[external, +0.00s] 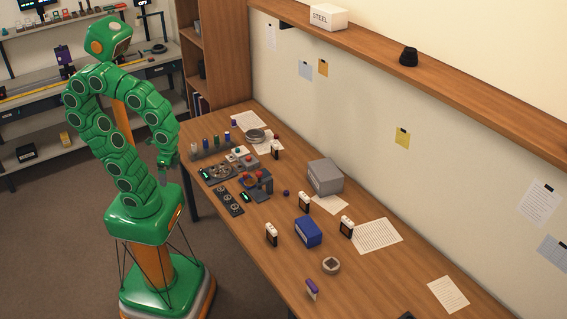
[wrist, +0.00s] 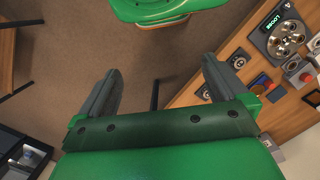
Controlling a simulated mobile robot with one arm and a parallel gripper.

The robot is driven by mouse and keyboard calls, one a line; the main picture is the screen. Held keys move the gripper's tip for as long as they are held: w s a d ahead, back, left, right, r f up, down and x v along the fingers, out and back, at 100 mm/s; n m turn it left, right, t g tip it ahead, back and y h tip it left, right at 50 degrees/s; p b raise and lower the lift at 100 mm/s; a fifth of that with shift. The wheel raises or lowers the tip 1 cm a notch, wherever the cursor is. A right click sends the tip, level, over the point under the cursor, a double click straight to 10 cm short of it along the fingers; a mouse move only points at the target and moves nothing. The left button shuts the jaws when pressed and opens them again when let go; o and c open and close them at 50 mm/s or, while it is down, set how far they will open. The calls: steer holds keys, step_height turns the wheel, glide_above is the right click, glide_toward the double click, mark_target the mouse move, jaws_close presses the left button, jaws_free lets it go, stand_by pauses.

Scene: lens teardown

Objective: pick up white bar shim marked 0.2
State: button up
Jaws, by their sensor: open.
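Several small upright pieces with white tops and dark lower parts stand on the wooden table (external: 400,282): one at the front (external: 271,234), one behind the blue box (external: 304,201), one to its right (external: 346,226), and one farther back (external: 275,150). No 0.2 marking is readable, so I cannot tell which, if any, is the white bar shim. My gripper (external: 165,165) hangs beside the table's left edge in the external view. In the wrist view my gripper (wrist: 160,82) has its two grey fingers wide apart, with nothing between them but floor behind.
A blue box (external: 308,231), a grey box (external: 325,177) and a round grey part (external: 331,265) stand on the table. Dark devices (external: 218,174) crowd its far left end. A shelf (external: 450,87) runs along the wall. The table's near right is mostly clear.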

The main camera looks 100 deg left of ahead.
steer(key=shift+a, duration=0.1)
steer(key=shift+c, duration=0.2)
steer(key=w+a+f+m+y, duration=0.4)
steer(key=w+a+y, duration=0.2)
steer(key=w+a, duration=0.25)
steer(key=m+t+y, duration=0.7)
steer(key=m, duration=0.6)
glide_above(269, 230)
steer(key=s+a, duration=0.8)
steer(key=s, duration=0.3)
step_height(269, 230, down, 5)
steer(key=shift+w+d+f+m+t+h, duration=0.45)
steer(key=shift+w+d+f+m+t, duration=0.4)
steer(key=shift+w+d+f+m, duration=0.7)
steer(key=shift+w+d+f+m+t+h, duration=0.4)
steer(key=shift+w+d+f+m+t, duration=0.65)
steer(key=shift+d+f+m, duration=0.85)
steer(key=shift+w+d+f+m+t+h, duration=0.45)
steer(key=shift+w+d+f+m+t, duration=0.25)
steer(key=shift+w+d+f+m, duration=1)
steer(key=shift+w+a+f, duration=0.9)
steer(key=shift+f, duration=0.05)
steer(key=shift+x, duration=0.95)
